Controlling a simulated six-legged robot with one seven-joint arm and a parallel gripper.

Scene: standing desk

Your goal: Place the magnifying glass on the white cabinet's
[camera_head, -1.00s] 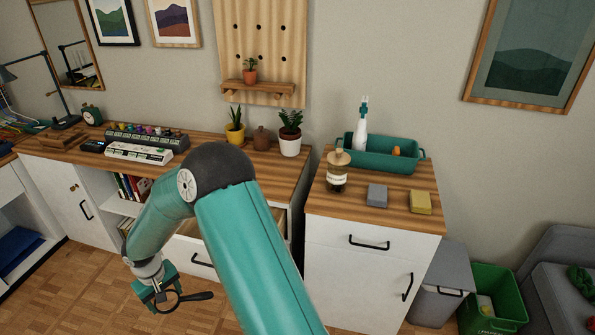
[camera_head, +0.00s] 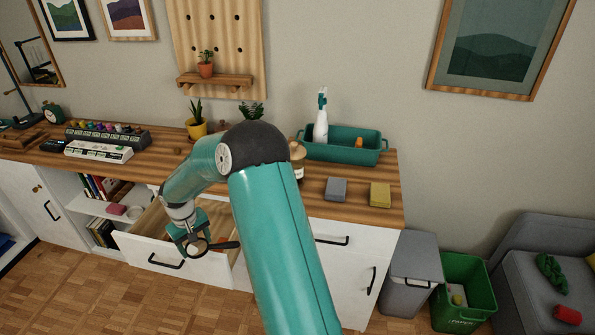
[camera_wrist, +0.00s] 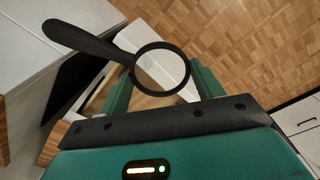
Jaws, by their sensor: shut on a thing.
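My gripper (camera_head: 190,240) is shut on a black magnifying glass (camera_head: 224,245), at its round lens end. In the wrist view, its handle (camera_wrist: 88,42) points to the upper left and its ring sits between my two fingers (camera_wrist: 162,78). The drawer has a wooden inside and a white front (camera_head: 140,248) with a black handle. My arm hides the drawer's right part. I cannot tell the exact gap between glass and drawer front.
A second white cabinet (camera_head: 345,275) at the right carries a teal tray (camera_head: 340,152), a spray bottle (camera_head: 321,120), a bottle, a grey block (camera_head: 336,188) and a yellow block (camera_head: 380,194). Open shelves with books are left of the drawer. Grey and green bins stand at the right.

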